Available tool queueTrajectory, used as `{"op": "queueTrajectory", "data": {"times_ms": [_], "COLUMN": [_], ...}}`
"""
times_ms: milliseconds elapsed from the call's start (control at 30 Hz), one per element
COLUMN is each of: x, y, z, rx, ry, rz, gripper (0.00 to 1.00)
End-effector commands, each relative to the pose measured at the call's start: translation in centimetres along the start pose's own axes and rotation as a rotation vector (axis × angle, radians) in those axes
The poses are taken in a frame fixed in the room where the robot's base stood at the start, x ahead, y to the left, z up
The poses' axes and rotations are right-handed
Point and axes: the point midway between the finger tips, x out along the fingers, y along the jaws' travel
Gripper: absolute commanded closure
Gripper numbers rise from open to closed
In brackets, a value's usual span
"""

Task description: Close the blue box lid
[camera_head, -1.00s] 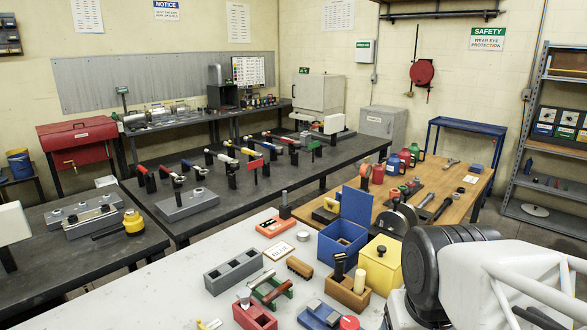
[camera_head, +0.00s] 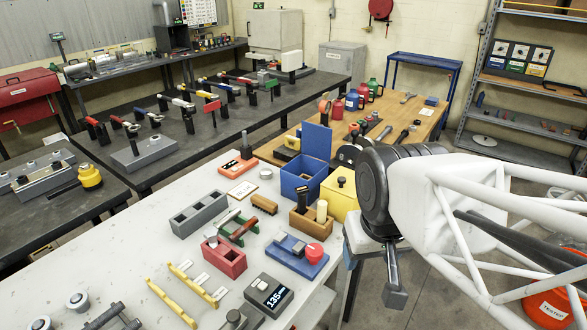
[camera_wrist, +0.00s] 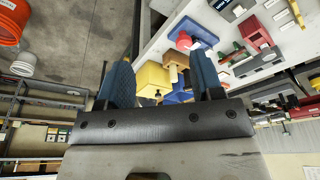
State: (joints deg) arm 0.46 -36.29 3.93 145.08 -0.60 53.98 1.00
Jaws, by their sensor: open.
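The blue box (camera_head: 302,187) stands on the white bench, left of a yellow box (camera_head: 344,196). Its lid (camera_head: 317,139) is open, standing upright at the box's back edge. The inside of the box looks dark. In the wrist view my gripper (camera_wrist: 163,82) is open, its two blue-grey fingers apart with nothing held between them. The yellow box (camera_wrist: 151,77) shows beyond the fingers, with a blue patch beside it that may be the blue box, mostly hidden by the gripper.
A wooden holder (camera_head: 301,223) with upright cylinders stands just in front of the blue box. A wooden block (camera_head: 264,204), a grey tray (camera_head: 199,214) and a blue base with a red knob (camera_head: 315,253) are nearby. A wooden table (camera_head: 417,130) lies behind.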

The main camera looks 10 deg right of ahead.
Motion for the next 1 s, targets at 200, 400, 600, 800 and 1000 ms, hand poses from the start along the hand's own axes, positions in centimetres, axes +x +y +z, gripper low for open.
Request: {"op": "queueTrajectory", "data": {"times_ms": [200,400,600,800,1000], "x": [-0.4,-1.5,-3.0,-4.3,-5.2], "y": [0.0,0.1,0.3,0.6,0.9], "z": [-0.9,-3.8,-8.3,-13.2,-18.1], "rx": [0.028,0.117,0.264,0.423,0.578], "ry": [-0.006,-0.027,-0.061,-0.097,-0.135], "rz": [-0.001,-0.004,-0.007,-0.005,0.001], "gripper": [0.74,1.0,1.0,1.0,1.0]}}
